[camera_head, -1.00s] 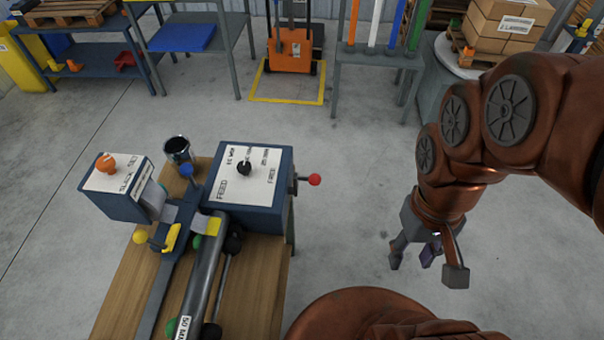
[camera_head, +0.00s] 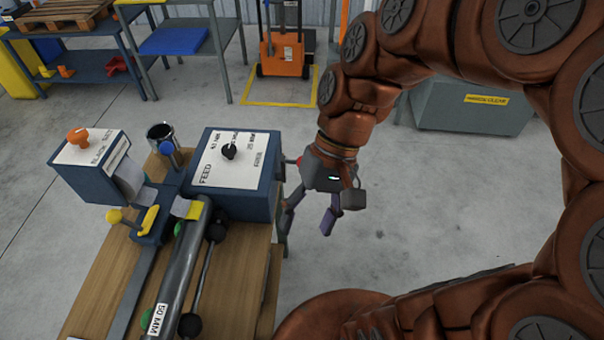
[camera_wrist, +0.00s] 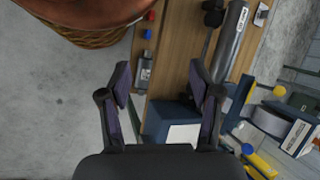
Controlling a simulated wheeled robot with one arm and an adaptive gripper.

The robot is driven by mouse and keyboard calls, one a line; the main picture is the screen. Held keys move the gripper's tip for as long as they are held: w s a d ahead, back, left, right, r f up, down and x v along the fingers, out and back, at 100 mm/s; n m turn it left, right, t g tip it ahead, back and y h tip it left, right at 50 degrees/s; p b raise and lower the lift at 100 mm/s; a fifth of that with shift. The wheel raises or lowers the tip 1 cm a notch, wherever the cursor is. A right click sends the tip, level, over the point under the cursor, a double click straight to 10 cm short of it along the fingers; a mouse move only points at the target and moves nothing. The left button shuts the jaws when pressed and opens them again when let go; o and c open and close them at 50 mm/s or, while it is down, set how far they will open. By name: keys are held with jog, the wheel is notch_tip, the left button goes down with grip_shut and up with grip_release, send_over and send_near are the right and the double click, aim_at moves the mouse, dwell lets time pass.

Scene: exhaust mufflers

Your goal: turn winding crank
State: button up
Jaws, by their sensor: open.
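A blue feed box (camera_head: 238,178) with a white top and black knob (camera_head: 229,151) stands on the wooden bench. In the head view, a red-tipped handle (camera_head: 299,161) at its right side is mostly hidden behind my gripper; I take it for the winding crank, but cannot be sure. My gripper (camera_head: 315,212) is open and points down just right of the box. In the wrist view, my gripper (camera_wrist: 160,80) has its fingers spread, with the bench and the blue box (camera_wrist: 172,118) beyond them. Nothing is held. Contact with the handle cannot be told.
A blue box with an orange knob (camera_head: 78,137) and a yellow-knobbed lever (camera_head: 114,216) are at the bench's left. A long grey tube (camera_head: 178,277) runs along the wooden bench (camera_head: 103,285). An orange cart (camera_head: 285,50) stands behind. The floor right of my gripper is clear.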

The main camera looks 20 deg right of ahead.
jog(key=w+f+m+y+b, duration=0.2)
jog(key=w+f+y+b, duration=0.2)
jog(key=w+b, duration=0.25)
jog(key=w+f+m+y+b, duration=0.1)
jog(key=w+f+y+b, duration=0.3)
jog(key=w+b, duration=0.3)
jog(key=w+d+f+m+t+y+b, duration=0.3)
jog(key=w+d+f+b, duration=0.25)
jog(key=d, duration=0.25)
jog(key=w+d+f+m+t+y+b, duration=0.2)
jog(key=w+d+f+t+b, duration=0.2)
jog(key=w+d, duration=0.25)
jog(key=shift+s+x, duration=0.2)
jog(key=shift+x, duration=3.2)
jog(key=shift+r, duration=0.2)
grip_shut()
